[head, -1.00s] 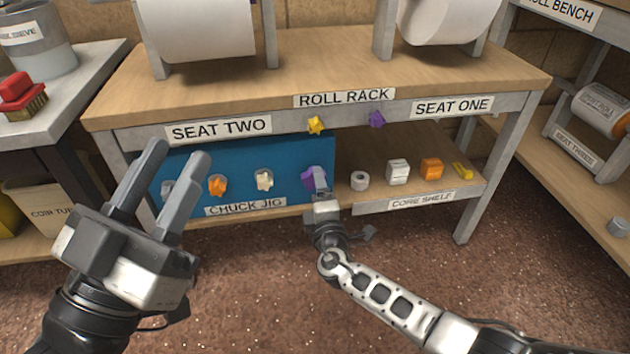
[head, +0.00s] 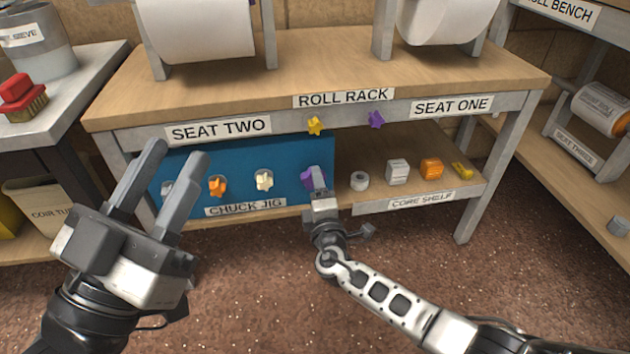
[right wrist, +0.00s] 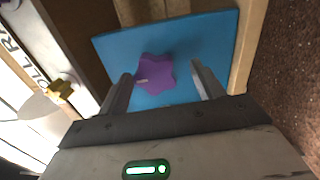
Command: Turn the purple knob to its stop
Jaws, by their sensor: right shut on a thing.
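The purple knob (head: 308,178) is a star-shaped knob at the right end of the blue chuck jig panel (head: 290,158), under the roll rack. My right gripper (head: 319,180) is at it, shut on it, and partly covers it in the head view. In the right wrist view the purple knob (right wrist: 155,74) sits between the two fingers of the right gripper (right wrist: 162,72), against the blue panel. A pale mark shows on one of its lobes. My left gripper (head: 180,156) is open and empty, in front of the jig's left side.
An orange knob (head: 217,186) and a cream knob (head: 264,180) are left of the purple one. A yellow knob (head: 316,125) and another purple knob (head: 376,120) are on the rack's front rail. The core shelf (head: 410,202) at right holds several small parts.

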